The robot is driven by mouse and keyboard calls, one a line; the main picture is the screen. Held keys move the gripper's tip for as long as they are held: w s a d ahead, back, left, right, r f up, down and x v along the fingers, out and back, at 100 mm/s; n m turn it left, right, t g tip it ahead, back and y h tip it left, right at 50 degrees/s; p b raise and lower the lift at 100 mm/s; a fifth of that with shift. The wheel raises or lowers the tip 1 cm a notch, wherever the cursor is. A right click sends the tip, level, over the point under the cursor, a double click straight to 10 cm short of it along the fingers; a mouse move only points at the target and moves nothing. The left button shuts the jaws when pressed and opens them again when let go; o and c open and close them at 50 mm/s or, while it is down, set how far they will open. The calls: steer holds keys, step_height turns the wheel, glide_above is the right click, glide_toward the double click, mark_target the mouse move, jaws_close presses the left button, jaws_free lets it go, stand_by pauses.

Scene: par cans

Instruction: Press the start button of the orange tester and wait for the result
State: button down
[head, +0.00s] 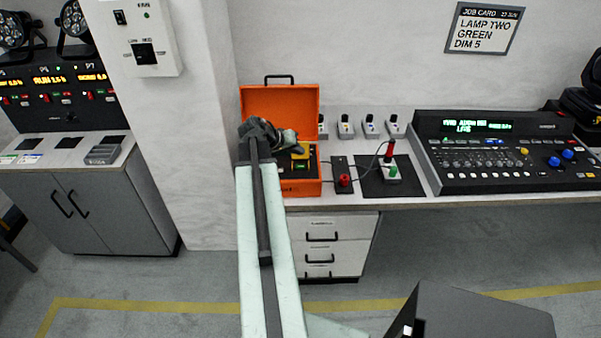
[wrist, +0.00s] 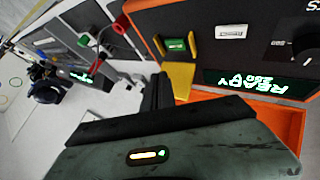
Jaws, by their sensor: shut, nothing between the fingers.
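The orange tester (head: 280,100) stands on the bench with its lid up. A green, button-like part (wrist: 178,43) sits on the panel beside a yellow piece (wrist: 179,82). The yellow piece also shows in the head view (head: 301,151). My gripper (head: 297,146) is shut and empty over the tester. In the wrist view its dark fingers (wrist: 158,92) point at the panel, close to the yellow piece. I cannot tell whether they touch.
A dark block with a red knob (head: 345,181) and a dark mat with a red-topped, green-based piece (head: 390,172) lie to the right, with leads running to them. A lighting console (head: 505,160) stands farther right. Several small units line the wall. A white pillar (head: 190,140) stands left.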

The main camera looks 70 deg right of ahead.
mark_target(298, 167)
steer(key=shift+f+b, duration=1.25)
steer(key=shift+f, duration=0.6)
stand_by(0.4)
steer(key=shift+f+b, duration=0.35)
steer(key=shift+f+b, duration=0.35)
stand_by(0.5)
steer(key=shift+r+p, duration=0.75)
steer(key=shift+r, duration=0.1)
step_height(298, 167, up, 5)
steer(key=p, duration=0.5)
